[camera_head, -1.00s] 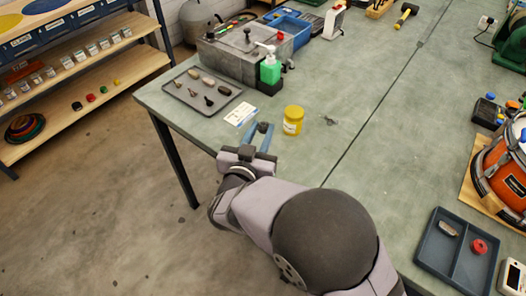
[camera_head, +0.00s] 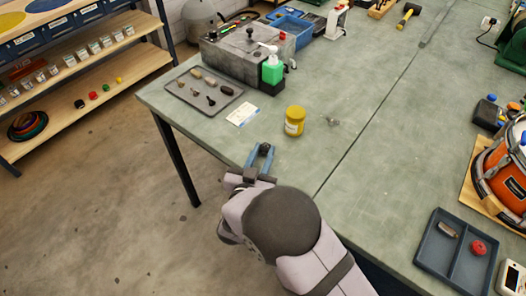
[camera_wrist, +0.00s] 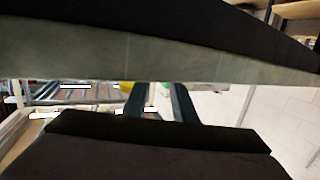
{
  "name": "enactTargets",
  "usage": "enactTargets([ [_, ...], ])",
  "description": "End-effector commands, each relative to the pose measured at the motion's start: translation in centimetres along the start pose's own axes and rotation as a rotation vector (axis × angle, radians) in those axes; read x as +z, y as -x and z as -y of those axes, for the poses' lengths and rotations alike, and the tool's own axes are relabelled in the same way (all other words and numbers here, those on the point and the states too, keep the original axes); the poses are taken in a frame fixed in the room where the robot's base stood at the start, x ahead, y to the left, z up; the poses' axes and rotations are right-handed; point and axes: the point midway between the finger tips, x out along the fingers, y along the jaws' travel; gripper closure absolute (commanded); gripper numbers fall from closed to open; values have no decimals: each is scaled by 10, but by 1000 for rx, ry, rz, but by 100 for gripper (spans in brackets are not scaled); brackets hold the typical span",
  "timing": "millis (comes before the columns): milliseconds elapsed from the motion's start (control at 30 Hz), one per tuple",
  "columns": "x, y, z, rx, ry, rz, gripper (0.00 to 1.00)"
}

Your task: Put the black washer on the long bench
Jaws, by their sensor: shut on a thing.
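The long bench (camera_head: 375,125) has a grey-green top that fills most of the head view. My gripper (camera_head: 263,156) is at the bench's near left edge, its blue fingers pointing away from me. A small dark round thing, which looks like the black washer (camera_head: 266,148), shows between the fingertips, and the gripper is shut on it. I cannot tell its height above the bench. In the wrist view, my gripper's fingers (camera_wrist: 160,102) show, but the washer cannot be made out there.
A yellow jar (camera_head: 294,121) stands just beyond the gripper, with a white card (camera_head: 242,115) to its left. A grey tray with several small parts (camera_head: 205,98) lies farther back. A divided tray (camera_head: 438,262) is at right. The bench middle is mostly clear.

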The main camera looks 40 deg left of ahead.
Motion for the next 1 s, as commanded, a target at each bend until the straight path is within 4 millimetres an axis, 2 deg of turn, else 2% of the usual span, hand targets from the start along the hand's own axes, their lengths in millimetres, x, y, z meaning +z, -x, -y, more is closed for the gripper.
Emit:
enactTargets([
  [467,7,-1,0,0,0,0,95],
  [500,6,-1,0,0,0,0,68],
  [567,5,-1,0,0,0,0,56],
  [867,5,0,0,0,0,0,56],
  [1000,6,7,1,-3,1,0,56],
])
